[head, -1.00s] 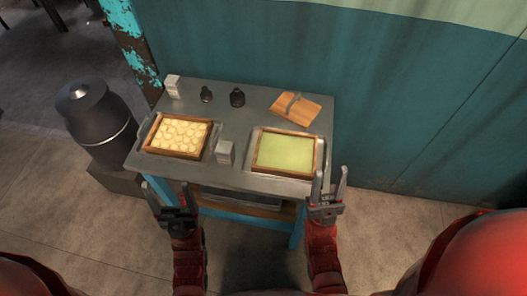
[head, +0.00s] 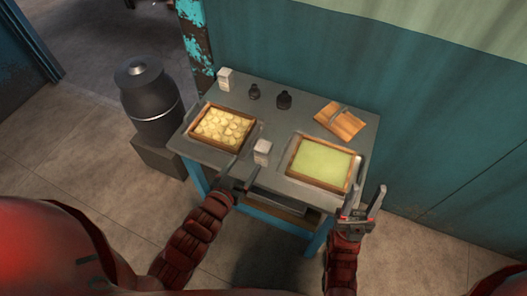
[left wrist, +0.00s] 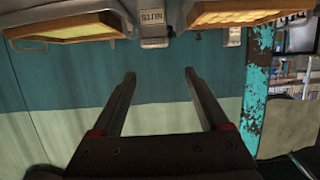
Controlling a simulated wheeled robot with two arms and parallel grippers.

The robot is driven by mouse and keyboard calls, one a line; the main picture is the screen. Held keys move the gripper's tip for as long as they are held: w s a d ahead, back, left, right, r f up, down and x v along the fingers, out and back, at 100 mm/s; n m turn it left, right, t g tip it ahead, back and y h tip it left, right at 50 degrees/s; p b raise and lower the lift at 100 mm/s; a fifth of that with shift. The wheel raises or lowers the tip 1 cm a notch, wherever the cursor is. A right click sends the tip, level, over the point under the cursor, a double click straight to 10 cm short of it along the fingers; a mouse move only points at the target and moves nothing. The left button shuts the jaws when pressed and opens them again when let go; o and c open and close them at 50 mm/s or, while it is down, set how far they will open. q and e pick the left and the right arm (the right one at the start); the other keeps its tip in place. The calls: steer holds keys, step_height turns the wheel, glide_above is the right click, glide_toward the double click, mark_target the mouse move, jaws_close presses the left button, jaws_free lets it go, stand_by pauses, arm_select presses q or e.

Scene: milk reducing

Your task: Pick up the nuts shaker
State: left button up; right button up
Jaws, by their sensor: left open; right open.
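A small pale box-shaped shaker (head: 262,151) stands upright at the table's front edge, between two trays. In the left wrist view this shaker (left wrist: 153,18) shows upside down at the top, with a dark label that seems to read NUTS. A similar pale box (head: 224,79) stands at the back left corner; its label is too small to read. My left gripper (head: 245,166) is open and empty, just in front of the near shaker and apart from it. Its open fingers (left wrist: 159,74) show in the left wrist view. My right gripper (head: 367,190) is open and empty by the front right corner.
A dark canister (head: 150,93) stands left. A teal wall (head: 420,110) is behind.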

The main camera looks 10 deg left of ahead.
mark_target(260, 154)
arm_select(q)
steer(key=shift+g, duration=0.6)
steer(key=x, duration=0.3)
steer(key=f+b+x, duration=0.1)
steer(key=x, duration=0.7)
steer(key=shift+s+d+f+b, duration=0.2)
steer(key=shift+s+f+b, duration=0.1)
steer(key=shift+s+b, duration=0.1)
steer(key=shift+w+d+f, duration=0.1)
steer(key=shift+w+f, duration=0.15)
steer(key=shift+w, duration=0.2)
steer(key=shift+w+d+f+p, duration=0.1)
steer(key=shift+w+d+p, duration=0.05)
steer(key=shift+w+p, duration=0.25)
steer(key=shift+f+p+x, duration=0.2)
steer(key=shift+p+x, duration=0.25)
steer(key=shift+x, duration=0.65)
steer(key=shift+f+p+x, duration=0.15)
steer(key=shift+p+x, duration=0.25)
steer(key=shift+x, duration=0.65)
steer(key=shift+s, duration=0.15)
steer(key=shift+c, duration=0.3)
jaws_close()
